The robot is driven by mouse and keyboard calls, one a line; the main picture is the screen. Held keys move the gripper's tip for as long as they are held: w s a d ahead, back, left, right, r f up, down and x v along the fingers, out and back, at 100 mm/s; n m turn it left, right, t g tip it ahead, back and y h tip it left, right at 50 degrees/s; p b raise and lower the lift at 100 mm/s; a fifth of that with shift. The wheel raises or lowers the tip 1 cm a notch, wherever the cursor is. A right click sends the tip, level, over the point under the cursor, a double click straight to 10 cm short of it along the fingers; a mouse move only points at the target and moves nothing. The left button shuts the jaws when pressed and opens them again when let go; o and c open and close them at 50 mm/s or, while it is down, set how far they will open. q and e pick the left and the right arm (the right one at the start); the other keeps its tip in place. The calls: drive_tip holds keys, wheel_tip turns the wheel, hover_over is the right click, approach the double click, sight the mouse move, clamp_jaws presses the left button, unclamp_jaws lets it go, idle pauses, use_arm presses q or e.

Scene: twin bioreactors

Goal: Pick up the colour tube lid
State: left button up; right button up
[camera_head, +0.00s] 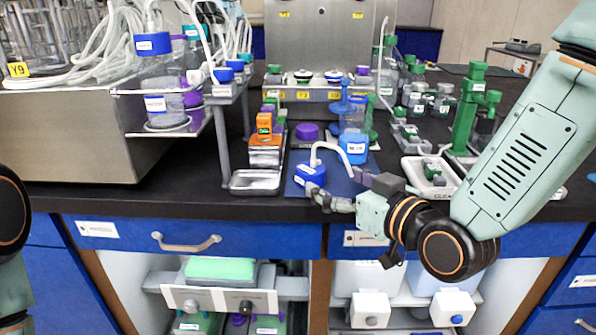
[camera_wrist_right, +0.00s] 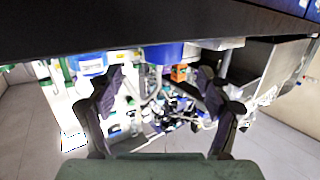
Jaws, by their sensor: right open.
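A blue lid with a white curved tube (camera_head: 311,176) lies on a blue mat (camera_head: 338,184) near the bench's front edge. I take it to be the colour tube lid. A purple lid (camera_head: 307,132) sits farther back. My right gripper (camera_head: 338,188) is open, just right of the blue lid, with one fingertip close by its lower right side. Contact cannot be told. In the right wrist view the open fingers (camera_wrist_right: 162,82) have nothing held between them. A blue thing (camera_wrist_right: 163,53) shows beyond them, possibly the lid. My left gripper is out of view.
A blue-capped bottle (camera_head: 355,145) stands behind the lid. A metal tray (camera_head: 254,181) lies to the left and a white tray (camera_head: 408,168) to the right. A green stand (camera_head: 466,110) is farther right. A glass vessel on a shelf (camera_head: 165,105) stands at upper left.

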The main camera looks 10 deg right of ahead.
sight(319, 178)
drive_tip(key=shift+b+x, duration=0.35)
drive_tip(key=shift+x, duration=0.75)
drive_tip(key=shift+w+a+f+b, duration=0.1)
drive_tip(key=shift+w+f+b, duration=0.3)
drive_tip(key=shift+w, duration=0.2)
drive_tip(key=x, duration=0.1)
drive_tip(key=b+x, duration=0.1)
drive_tip(key=x, duration=0.1)
drive_tip(key=shift+a, duration=0.4)
drive_tip(key=shift+w, duration=0.4)
drive_tip(key=shift+c, duration=0.5)
drive_tip(key=c, duration=1)
